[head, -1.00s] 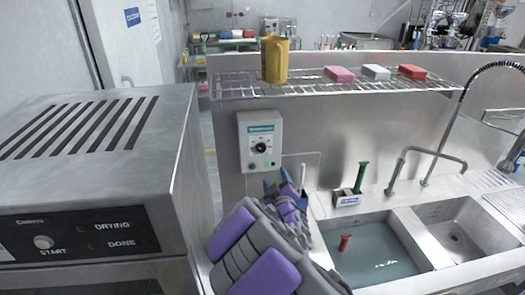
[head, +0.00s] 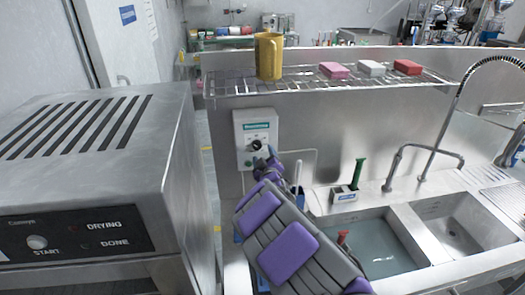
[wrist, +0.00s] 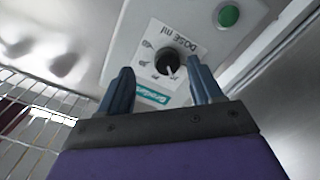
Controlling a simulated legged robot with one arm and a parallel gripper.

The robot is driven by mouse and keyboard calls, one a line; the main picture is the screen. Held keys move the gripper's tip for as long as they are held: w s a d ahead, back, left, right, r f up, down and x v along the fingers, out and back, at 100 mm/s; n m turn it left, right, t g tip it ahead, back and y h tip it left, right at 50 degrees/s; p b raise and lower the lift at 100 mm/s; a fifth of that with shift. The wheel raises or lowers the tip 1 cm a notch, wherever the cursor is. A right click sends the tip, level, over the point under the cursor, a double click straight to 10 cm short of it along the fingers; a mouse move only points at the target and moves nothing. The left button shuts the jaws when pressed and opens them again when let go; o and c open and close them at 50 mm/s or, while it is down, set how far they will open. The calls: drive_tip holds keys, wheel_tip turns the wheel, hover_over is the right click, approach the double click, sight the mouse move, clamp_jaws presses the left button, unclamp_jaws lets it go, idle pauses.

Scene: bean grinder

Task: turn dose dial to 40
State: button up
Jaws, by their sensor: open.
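The dose dial is a black round knob (wrist: 168,62) on a pale label marked "DOSE ml", on the front of a grey wall box (head: 244,128). The label appears upside down in the wrist view. A light pointer mark on the knob points toward the picture's bottom there; the scale numbers are too small to read. My gripper (wrist: 160,88) is open, with one blue finger on each side of the knob in the picture; I see no contact. In the head view my gripper (head: 266,163) is just below and right of the dial (head: 256,145).
A green button (wrist: 229,15) sits near the dial on the box. A wire shelf (head: 330,80) with a yellow jug (head: 269,56) and several coloured blocks runs above. A sink with water (head: 375,250) lies right; a steel machine (head: 90,150) stands left.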

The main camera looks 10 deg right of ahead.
sight(258, 149)
drive_tip(key=w+a, duration=0.2)
drive_tip(key=w, duration=0.1)
drive_tip(key=shift+w+a, duration=0.15)
drive_tip(key=shift+a, duration=0.15)
drive_tip(key=shift+w, duration=0.25)
drive_tip(key=shift+w+d, duration=0.25)
drive_tip(key=shift+d, duration=0.85)
drive_tip(key=shift+a, duration=0.75)
drive_tip(key=c, duration=0.4)
drive_tip(key=shift+c, duration=0.7)
drive_tip(key=shift+d, duration=0.3)
drive_tip(key=c, duration=0.5)
drive_tip(key=shift+a, duration=0.1)
